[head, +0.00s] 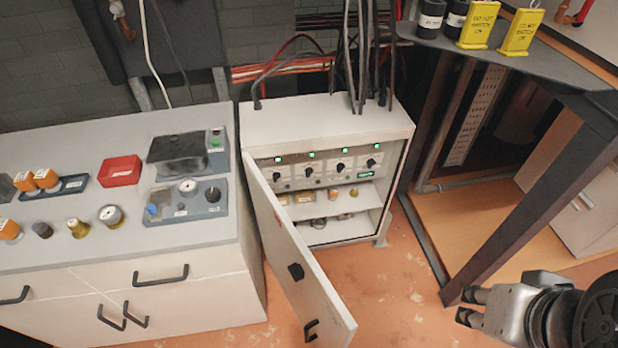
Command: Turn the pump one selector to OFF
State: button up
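The open control cabinet (325,118) stands mid-floor in the head view. Its panel holds a row of black selector knobs: far left (277,177), second (308,172), third (340,167) and far right (370,162). A small green light (311,155) shows above each knob. The labels are too small to read, so I cannot tell which knob is pump one or its exact setting. My gripper (467,306) is at the lower right, well away from the cabinet. Its two fingers point left, apart with nothing between them.
The cabinet door (295,255) swings out toward me. A counter (60,255) with gauges, a red tray (121,171) and instruments stands left. A dark-framed table (520,210) with yellow tags (479,24) stands right. Orange floor (400,290) is clear between door and gripper.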

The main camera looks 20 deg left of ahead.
aim_at(276, 176)
jog(key=l+u, duration=0.3)
jog(key=u, duration=0.15)
jog(key=l+u, duration=0.6)
jog(key=u, duration=0.6)
jog(key=i+l+u, duration=0.25)
jog(key=i+l, duration=0.4)
jog(key=i, duration=0.05)
